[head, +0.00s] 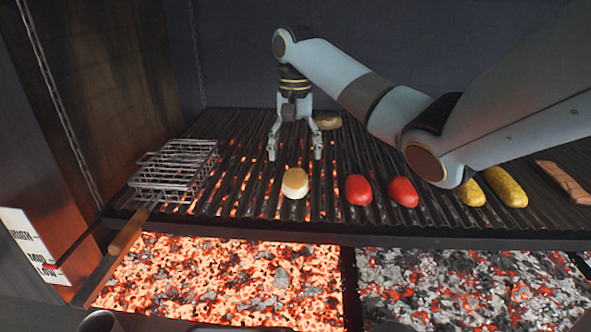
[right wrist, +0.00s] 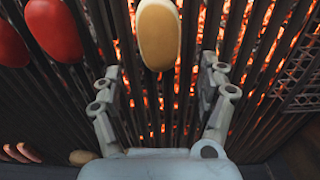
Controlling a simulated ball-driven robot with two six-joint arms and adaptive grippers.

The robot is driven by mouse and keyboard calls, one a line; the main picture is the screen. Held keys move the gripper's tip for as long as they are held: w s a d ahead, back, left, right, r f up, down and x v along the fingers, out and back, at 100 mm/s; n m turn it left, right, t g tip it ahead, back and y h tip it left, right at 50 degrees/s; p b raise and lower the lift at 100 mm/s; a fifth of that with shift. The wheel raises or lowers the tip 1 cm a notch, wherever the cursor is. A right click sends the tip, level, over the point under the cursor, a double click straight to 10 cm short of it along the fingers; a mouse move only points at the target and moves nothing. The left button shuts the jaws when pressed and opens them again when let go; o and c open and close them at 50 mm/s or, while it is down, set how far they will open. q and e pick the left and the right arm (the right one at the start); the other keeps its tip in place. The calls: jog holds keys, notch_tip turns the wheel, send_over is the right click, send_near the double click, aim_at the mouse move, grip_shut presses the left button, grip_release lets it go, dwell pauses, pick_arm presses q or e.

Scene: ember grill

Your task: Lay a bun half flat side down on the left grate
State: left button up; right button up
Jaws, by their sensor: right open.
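A pale tan bun half (head: 295,183) lies on the left grate (head: 240,185), near its front edge. It also shows at the top middle of the right wrist view (right wrist: 159,33). I cannot tell for sure which of its sides faces down. My right gripper (head: 295,154) is open and empty, pointing down over the grate just behind the bun half. In the right wrist view its two fingers (right wrist: 160,78) stand apart, with the bun half beyond their tips and not touched. My left gripper is not in view.
Two red pieces (head: 359,190) lie right of the bun half, with yellow pieces (head: 505,187) and a brown slab (head: 563,182) farther right. A wire basket (head: 175,170) stands at the left. A brownish lump (head: 328,121) lies at the back. Glowing coals (head: 230,280) lie below the front.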

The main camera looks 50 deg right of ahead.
aim_at(296, 172)
notch_tip(296, 172, up, 4)
jog(key=shift+f+b, duration=0.1)
jog(key=shift+b, duration=0.2)
notch_tip(296, 172, up, 2)
jog(key=shift+r+p, duration=0.2)
jog(key=shift+p, duration=0.9)
jog(key=shift+f, duration=0.1)
